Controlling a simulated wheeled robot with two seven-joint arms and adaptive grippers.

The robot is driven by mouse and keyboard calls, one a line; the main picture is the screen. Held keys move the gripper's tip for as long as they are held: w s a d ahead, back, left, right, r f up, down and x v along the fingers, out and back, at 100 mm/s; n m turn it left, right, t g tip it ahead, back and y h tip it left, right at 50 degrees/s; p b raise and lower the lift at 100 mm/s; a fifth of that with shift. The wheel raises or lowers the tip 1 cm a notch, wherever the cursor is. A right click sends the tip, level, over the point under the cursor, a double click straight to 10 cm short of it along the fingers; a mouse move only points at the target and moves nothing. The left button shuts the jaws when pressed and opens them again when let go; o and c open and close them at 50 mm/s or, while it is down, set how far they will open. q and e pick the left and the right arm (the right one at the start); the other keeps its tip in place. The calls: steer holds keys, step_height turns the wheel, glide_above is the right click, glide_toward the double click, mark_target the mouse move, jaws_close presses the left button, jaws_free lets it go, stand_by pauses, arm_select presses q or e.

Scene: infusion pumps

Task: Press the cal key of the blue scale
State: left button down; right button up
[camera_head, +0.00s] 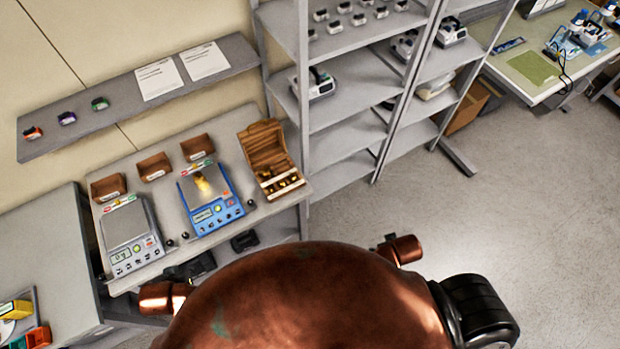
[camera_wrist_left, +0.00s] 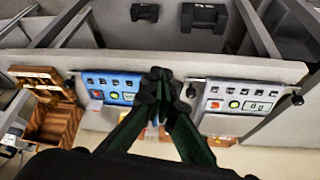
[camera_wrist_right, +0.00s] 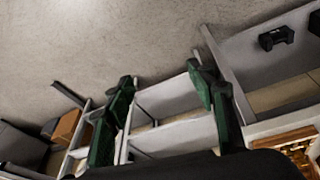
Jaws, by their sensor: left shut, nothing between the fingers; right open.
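The blue scale (camera_head: 211,206) stands on the bench in the head view, with a small yellow-gold object (camera_head: 203,186) on its pan. The labels are too small to read. In the left wrist view the blue scale (camera_wrist_left: 120,86) lies just left of my left gripper (camera_wrist_left: 160,76). The gripper is shut and empty, its tips overlapping the scale's right end in the picture. I cannot tell whether they touch. My right gripper (camera_wrist_right: 162,80) is open and empty, over the floor in its picture.
A white scale (camera_head: 127,235) stands left of the blue one. A wooden box (camera_head: 267,150) with brass weights stands right, and several small brown bins (camera_head: 154,166) stand behind. Dark round knobs line the bench front. Black objects (camera_wrist_left: 205,17) lie on the lower shelf.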

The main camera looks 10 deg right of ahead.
mark_target(233, 196)
steer(key=s+a+f+g, duration=0.1)
steer(key=s+f, duration=0.2)
steer(key=f, duration=0.9)
steer(key=s+f, duration=0.4)
steer(key=f, duration=0.8)
arm_select(q)
steer(key=w+d+t+h, duration=0.1)
steer(key=w+d, duration=0.4)
steer(key=w, duration=0.3)
steer(key=w+d+n+t+h, duration=0.1)
steer(key=w+d+t+h, duration=0.1)
steer(key=w+d, duration=0.3)
steer(key=w+d+t+h, duration=0.1)
steer(key=w+d, duration=0.4)
steer(key=w, duration=0.6)
steer(key=shift+w+f+n+t+h, duration=0.2)
steer(key=shift+n+t+h, duration=0.1)
steer(key=shift+t, duration=0.2)
arm_select(e)
steer(key=s+f+n+g, duration=0.1)
steer(key=s+f, duration=1)
steer(key=s, duration=0.4)
steer(key=shift+f+y, duration=0.3)
steer(key=shift+f, duration=0.1)
steer(key=shift+s, duration=0.1)
steer(key=shift+f, duration=0.1)
